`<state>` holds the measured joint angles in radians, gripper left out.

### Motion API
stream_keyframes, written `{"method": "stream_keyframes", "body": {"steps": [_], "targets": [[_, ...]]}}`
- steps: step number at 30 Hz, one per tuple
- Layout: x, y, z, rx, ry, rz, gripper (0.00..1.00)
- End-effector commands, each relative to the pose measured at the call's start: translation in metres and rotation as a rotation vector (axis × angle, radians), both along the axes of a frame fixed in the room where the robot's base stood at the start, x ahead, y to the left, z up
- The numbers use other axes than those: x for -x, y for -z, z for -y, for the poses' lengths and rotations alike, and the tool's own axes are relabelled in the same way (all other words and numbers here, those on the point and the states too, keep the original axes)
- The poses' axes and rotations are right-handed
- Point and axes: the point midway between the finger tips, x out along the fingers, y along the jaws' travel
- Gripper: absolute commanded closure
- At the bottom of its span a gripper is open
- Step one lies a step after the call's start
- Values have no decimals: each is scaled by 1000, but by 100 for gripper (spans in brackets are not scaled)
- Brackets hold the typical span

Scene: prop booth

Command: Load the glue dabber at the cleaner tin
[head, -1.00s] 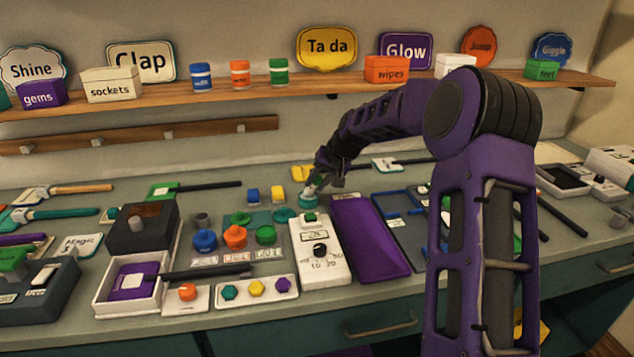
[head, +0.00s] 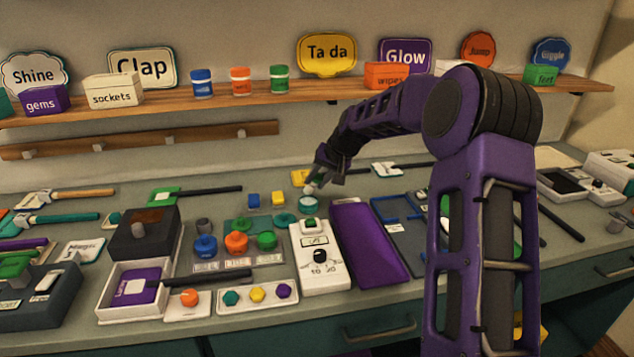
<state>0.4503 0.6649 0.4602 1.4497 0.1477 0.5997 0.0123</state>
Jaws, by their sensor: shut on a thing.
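A small round teal tin (head: 309,205), which I take for the cleaner tin, stands on the bench behind the white dial box. Its pale top shows. My gripper (head: 314,184) is just above the tin, pointing down, and is shut on a small pale thing (head: 309,189), which I take for the glue dabber. The held thing is small in the picture and partly hidden by the jaws. Its lower end is close over the tin's top; I cannot tell whether they touch.
The white dial box (head: 320,262) and a purple tray (head: 365,245) stand in front of the tin. A shelf (head: 330,92) runs behind.

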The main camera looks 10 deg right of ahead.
Motion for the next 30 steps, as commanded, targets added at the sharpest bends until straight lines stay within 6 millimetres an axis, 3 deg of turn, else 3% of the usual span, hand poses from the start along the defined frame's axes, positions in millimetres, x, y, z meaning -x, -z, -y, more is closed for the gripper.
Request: {"method": "stream_keyframes", "body": {"steps": [15,30], "targets": [[0,-44,0,1,0,2,100],[0,-44,0,-1,0,2,100]]}}
